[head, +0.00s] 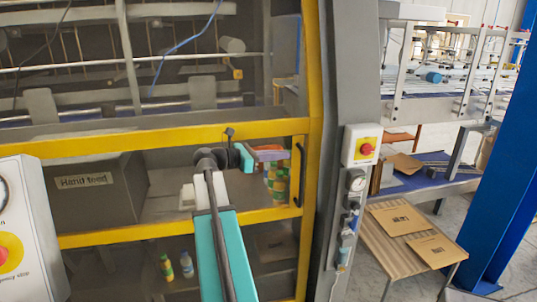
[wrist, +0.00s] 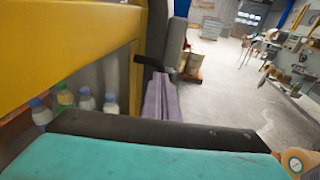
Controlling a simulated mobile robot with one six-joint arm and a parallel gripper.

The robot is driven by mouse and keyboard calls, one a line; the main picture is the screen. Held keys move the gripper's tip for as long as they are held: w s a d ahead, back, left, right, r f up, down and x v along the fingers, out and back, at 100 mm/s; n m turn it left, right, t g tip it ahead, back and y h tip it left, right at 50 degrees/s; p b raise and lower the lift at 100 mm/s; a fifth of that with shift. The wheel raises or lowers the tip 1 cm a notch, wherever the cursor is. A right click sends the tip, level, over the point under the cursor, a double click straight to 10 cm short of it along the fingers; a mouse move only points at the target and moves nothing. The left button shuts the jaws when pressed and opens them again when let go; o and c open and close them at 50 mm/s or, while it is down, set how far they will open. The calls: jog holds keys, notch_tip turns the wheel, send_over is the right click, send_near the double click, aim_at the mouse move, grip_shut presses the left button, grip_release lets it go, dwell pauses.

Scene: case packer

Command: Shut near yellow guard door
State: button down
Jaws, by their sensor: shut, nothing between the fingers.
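The near yellow guard door (head: 180,133) is a yellow frame with a see-through panel, across the middle of the head view. Its black upright handle (head: 299,175) is near its right end. In the wrist view the yellow frame (wrist: 60,50) fills the upper left and a black handle (wrist: 152,63) shows just beyond my fingers. My gripper (head: 272,154) is shut and empty, in front of the door's right part, its tips a little left of the handle. It also shows in the wrist view (wrist: 161,98). I cannot tell whether it touches the handle, or whether the door stands slightly ajar.
A grey post (head: 352,80) with a red-button box (head: 364,149) stands right of the door. Another emergency-stop box (head: 20,230) is at lower left. Bottles (wrist: 85,100) show behind the panel. A table with flat cardboard (head: 400,217) and a blue column (head: 505,200) are at right.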

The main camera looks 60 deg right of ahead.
aim_at(302, 152)
jog(key=shift+p+x, duration=0.8)
jog(key=shift+x, duration=1.6)
jog(key=shift+s+d+r+p, duration=0.15)
jog(key=shift+s+d+p, duration=0.25)
jog(key=shift+s, duration=0.1)
jog(key=p+x, duration=0.1)
jog(key=x, duration=0.2)
jog(key=shift+s+r, duration=0.1)
jog(key=shift+s, duration=0.25)
jog(key=shift+r, duration=0.1)
jog(key=shift+a, duration=0.1)
